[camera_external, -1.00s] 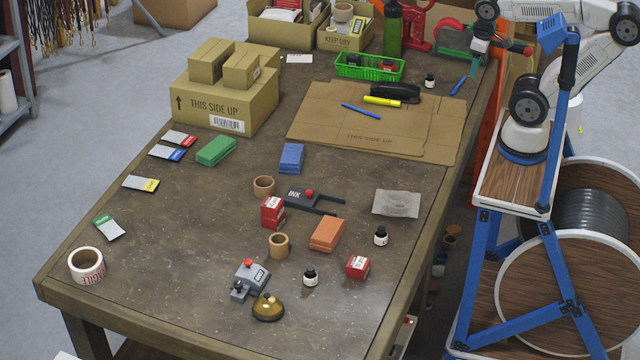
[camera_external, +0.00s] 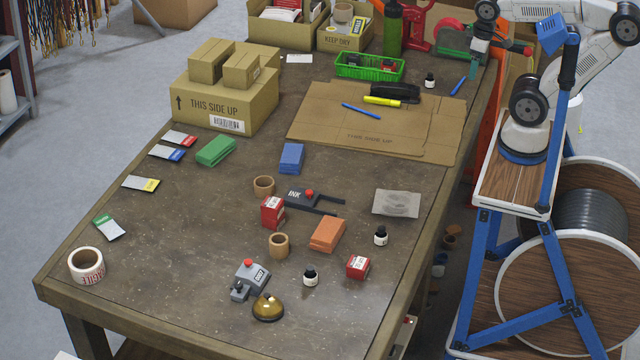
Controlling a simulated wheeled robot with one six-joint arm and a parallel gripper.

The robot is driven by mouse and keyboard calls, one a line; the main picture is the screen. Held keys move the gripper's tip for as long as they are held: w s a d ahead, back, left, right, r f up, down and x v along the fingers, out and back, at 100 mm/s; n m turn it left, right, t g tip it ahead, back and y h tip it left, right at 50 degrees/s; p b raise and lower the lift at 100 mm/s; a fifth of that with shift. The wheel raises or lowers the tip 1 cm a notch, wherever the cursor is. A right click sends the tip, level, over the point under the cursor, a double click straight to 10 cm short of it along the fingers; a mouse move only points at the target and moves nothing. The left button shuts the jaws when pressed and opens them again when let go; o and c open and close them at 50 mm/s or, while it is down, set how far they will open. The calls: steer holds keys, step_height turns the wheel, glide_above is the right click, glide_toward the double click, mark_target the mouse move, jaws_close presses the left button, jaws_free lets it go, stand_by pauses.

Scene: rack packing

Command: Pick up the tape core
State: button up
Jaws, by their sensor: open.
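Two brown cardboard tape cores stand on the workbench. I cannot tell which one the task means. My gripper (camera_external: 476,66) is small in this view, at the far right end of the bench, well away from both cores. It is open, with nothing seen between its fingers.
A white tape roll (camera_external: 87,265) is at the front left. Flat cardboard (camera_external: 330,125) and a green basket (camera_external: 345,70) lie farther back.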

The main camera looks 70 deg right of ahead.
steer(key=w+a+f+n+t, duration=0.2)
steer(key=w+a+n, duration=0.2)
steer(key=w+n, duration=0.5)
steer(key=w+a+f+n+t+y, duration=0.15)
steer(key=w+a+n, duration=0.3)
steer(key=w, duration=0.85)
steer(key=w+a+f+n+t, duration=0.25)
steer(key=w+n, duration=0.55)
steer(key=w, duration=0.4)
steer(key=n+t+y, duration=0.3)
steer(key=n+y, duration=0.4)
steer(key=n, duration=1.5)
glide_toward(255, 188)
steer(key=shift+s+d, duration=0.15)
steer(key=shift+d, duration=0.85)
steer(key=shift+a+f+n+y, duration=0.25)
steer(key=shift+a+f+n, duration=0.05)
steer(key=shift+n, duration=0.15)
steer(key=shift+w+a+f, duration=0.1)
steer(key=shift+w+a, duration=0.15)
steer(key=x, duration=0.7)
steer(key=shift+d, duration=0.1)
steer(key=c, duration=1.1)
